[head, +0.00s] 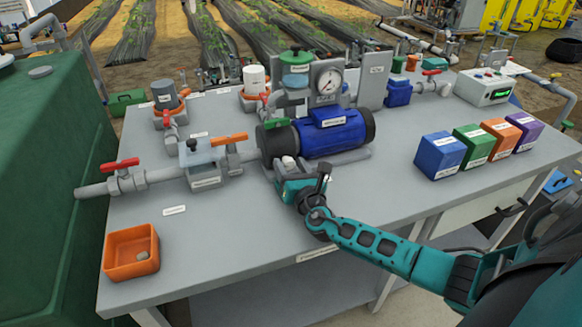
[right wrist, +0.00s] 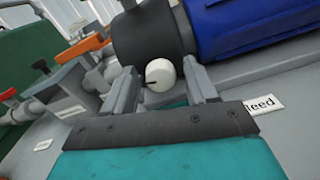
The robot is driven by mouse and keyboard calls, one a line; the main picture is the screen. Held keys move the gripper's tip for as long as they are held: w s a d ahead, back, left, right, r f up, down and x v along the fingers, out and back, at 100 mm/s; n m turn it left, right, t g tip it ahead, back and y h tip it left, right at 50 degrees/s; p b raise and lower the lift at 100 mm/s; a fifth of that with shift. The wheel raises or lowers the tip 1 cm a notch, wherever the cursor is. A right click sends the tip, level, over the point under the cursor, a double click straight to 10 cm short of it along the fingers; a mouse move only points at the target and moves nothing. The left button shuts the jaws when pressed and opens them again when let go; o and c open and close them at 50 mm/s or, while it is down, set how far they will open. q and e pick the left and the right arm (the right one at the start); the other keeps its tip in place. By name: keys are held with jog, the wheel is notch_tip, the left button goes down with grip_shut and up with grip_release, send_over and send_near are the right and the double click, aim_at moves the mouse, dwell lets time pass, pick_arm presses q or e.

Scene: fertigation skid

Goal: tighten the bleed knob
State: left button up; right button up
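The bleed knob is a small round white knob (right wrist: 160,75) with a short dark mark on its lower left. It sits low at the front of the pump's dark grey end (right wrist: 148,35). It also shows in the head view as a small white spot (head: 289,160). My right gripper (right wrist: 162,84) is open, with one finger on each side of the knob. Narrow gaps show between knob and fingers, so I see no contact. In the head view the right gripper (head: 301,172) is at the pump's near side. My left gripper is not in view.
A blue pump motor (head: 335,135) stands right behind the gripper. A label ending in "leed" (right wrist: 263,106) is partly hidden. A valve with an orange handle (head: 229,139) is to the left, and an orange tray (head: 131,252) at front left. Coloured boxes (head: 440,155) stand right. The front bench top is mostly clear.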

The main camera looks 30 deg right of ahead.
jog(key=c, duration=0.9)
jog(key=shift+c, duration=0.2)
